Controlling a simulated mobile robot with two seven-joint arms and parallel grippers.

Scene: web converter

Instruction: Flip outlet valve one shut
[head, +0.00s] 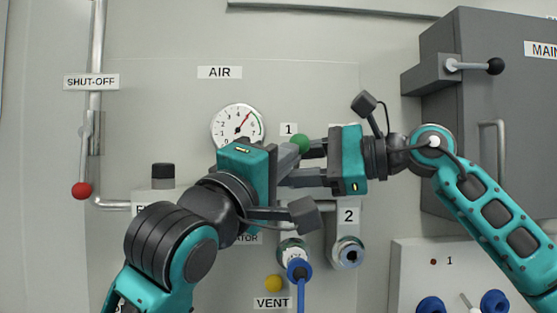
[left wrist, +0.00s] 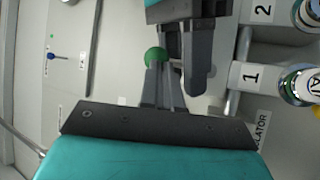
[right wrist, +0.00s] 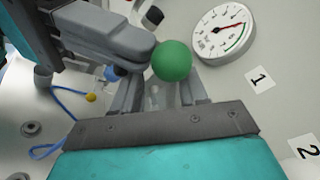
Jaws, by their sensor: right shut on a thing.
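The green ball knob (head: 299,144) of outlet valve one shows below the number 1 label (head: 288,129). It also shows in the left wrist view (left wrist: 154,56) and the right wrist view (right wrist: 171,61). My right gripper (head: 309,165) reaches in from the right and is shut on the green-knobbed handle. My left gripper (head: 287,162) comes in from the left, its fingers close together beside the knob. I cannot tell if they touch it. The fingers of both grippers hide the lever and valve body.
The pressure gauge (head: 237,126) is just behind my left gripper. Outlet fitting two (head: 347,252) and a fitting with a blue hose (head: 298,270) are below. The red shut-off knob (head: 82,190) is far left, the grey main box (head: 495,130) at right.

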